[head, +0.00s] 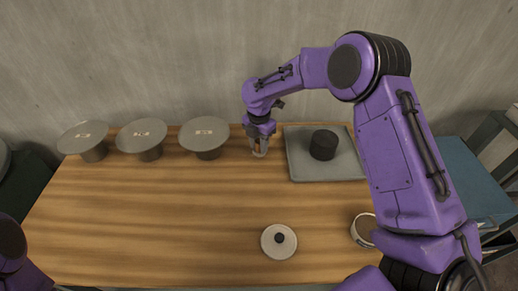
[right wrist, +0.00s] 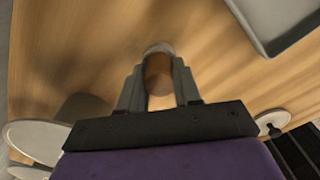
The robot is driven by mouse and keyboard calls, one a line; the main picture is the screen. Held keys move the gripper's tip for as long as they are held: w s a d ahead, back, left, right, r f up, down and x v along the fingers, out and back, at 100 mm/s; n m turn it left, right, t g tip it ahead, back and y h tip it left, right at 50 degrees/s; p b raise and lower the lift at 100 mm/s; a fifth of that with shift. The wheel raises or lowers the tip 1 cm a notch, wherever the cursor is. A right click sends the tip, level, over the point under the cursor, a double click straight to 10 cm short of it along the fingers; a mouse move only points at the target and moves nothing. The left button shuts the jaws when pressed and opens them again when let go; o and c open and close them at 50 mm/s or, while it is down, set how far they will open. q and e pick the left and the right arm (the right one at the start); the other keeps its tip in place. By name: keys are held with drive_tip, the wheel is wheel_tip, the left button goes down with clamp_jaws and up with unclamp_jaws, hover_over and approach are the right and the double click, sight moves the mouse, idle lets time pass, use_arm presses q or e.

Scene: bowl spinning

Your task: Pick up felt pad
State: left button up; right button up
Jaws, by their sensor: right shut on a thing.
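My right gripper (head: 259,153) is low over the back middle of the wooden table, left of the grey tray. In the right wrist view its fingers (right wrist: 159,88) are shut on a small round thing (right wrist: 158,72), brownish with a pale far edge. It seems to be the felt pad, but the fingers hide part of it and I cannot be sure. I cannot tell whether it touches the table. My left gripper is out of view; only part of my left arm shows at the lower left.
Three grey discs on pedestals (head: 83,137) (head: 142,134) (head: 205,133) stand in a row at the back left. A grey tray (head: 300,169) holds a black cylinder (head: 323,145). A pale disc with a dark knob (head: 279,241) and a cup (head: 363,229) are in front. The table's left middle is clear.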

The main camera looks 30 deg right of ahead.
drive_tip(key=s+a+r+b, duration=0.2)
drive_tip(key=s+a+r, duration=0.3)
drive_tip(key=s+r, duration=0.6)
drive_tip(key=shift+s, duration=1.1)
drive_tip(key=o, duration=0.5)
drive_tip(key=c, duration=0.4)
